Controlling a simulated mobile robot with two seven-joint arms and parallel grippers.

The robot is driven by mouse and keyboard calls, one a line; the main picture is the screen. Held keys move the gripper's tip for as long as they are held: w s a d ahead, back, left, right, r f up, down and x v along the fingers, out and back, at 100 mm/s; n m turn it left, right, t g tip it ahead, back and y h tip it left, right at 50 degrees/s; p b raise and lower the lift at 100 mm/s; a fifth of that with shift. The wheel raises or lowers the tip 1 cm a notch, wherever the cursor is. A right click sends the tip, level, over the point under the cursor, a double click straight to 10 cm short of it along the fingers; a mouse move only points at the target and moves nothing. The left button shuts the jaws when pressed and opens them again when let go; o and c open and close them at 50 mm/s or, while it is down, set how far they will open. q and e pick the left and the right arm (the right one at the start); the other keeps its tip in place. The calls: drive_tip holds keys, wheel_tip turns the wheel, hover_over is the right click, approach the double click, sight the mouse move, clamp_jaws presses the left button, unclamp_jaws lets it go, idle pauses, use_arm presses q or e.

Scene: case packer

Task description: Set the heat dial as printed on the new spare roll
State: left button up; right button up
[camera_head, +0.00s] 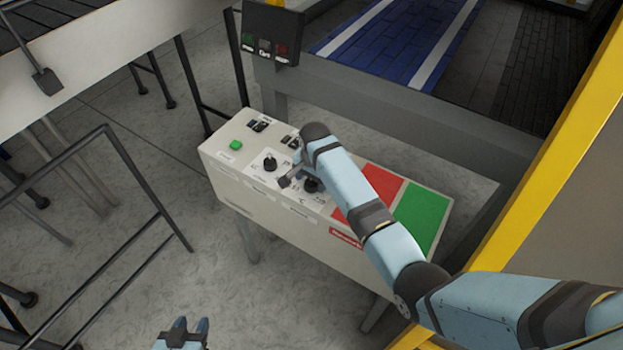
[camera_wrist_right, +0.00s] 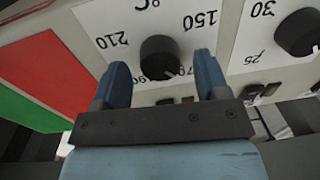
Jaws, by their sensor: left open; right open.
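The heat dial (camera_wrist_right: 160,57) is a black knob on a white plate marked °C. The numbers 210 and 150 are readable in the right wrist view; smaller numbers by the knob are partly covered. I cannot tell its exact setting. In the head view the dial (camera_head: 312,186) is partly covered by my right arm. My right gripper (camera_wrist_right: 161,78) is open, its fingers on either side of the knob; I cannot tell whether they touch it. My left gripper (camera_head: 184,335) is open and empty at the bottom edge, away from the panel. No spare roll is recognisable.
The control box (camera_head: 262,205) also carries a second dial (camera_head: 270,163), a green button (camera_head: 235,145), and red (camera_head: 372,190) and green (camera_head: 422,214) areas. A black railing (camera_head: 150,190) stands left, a yellow post (camera_head: 545,160) right. A small button box (camera_head: 270,35) hangs behind.

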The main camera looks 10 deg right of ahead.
drive_tip(key=shift+f, duration=0.3)
use_arm(q)
drive_tip(key=shift+s+d+f, duration=0.1)
drive_tip(key=shift+s+f, duration=0.2)
use_arm(e)
drive_tip(key=shift+f, duration=0.15)
drive_tip(key=shift+c, duration=0.2)
drive_tip(key=c, duration=0.9)
use_arm(q)
drive_tip(key=shift+r, duration=0.2)
